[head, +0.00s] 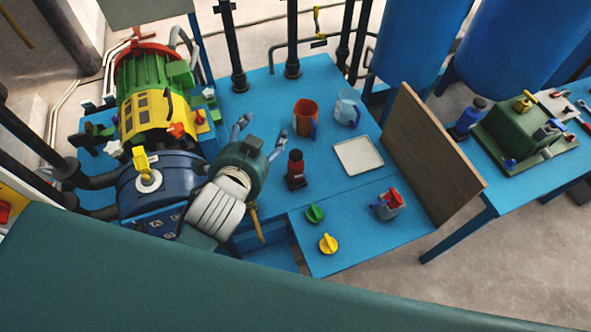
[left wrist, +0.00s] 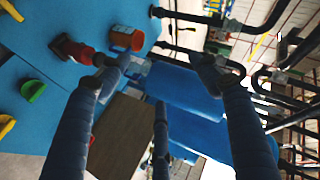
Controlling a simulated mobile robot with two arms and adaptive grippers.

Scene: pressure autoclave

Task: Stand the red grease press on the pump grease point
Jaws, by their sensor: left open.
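The red grease press (head: 295,168), red with a dark base, stands upright on the blue table. In the left wrist view the red grease press (left wrist: 76,50) shows at upper left. My left gripper (head: 259,134) is open, its fingers spread above the table, left of and beyond the press in the head view. In the left wrist view my left gripper (left wrist: 160,72) has its fingers wide apart, with nothing between them. A green and yellow pump unit (head: 145,95) stands at left; I cannot tell which part is its grease point. My right gripper is not in view.
An orange mug (head: 305,117), a clear jug (head: 347,107) and a white tray (head: 358,155) are beyond the press. A green knob (head: 315,213), a yellow knob (head: 328,243) and a red-topped item (head: 388,204) lie nearer. A brown board (head: 430,155) stands at right.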

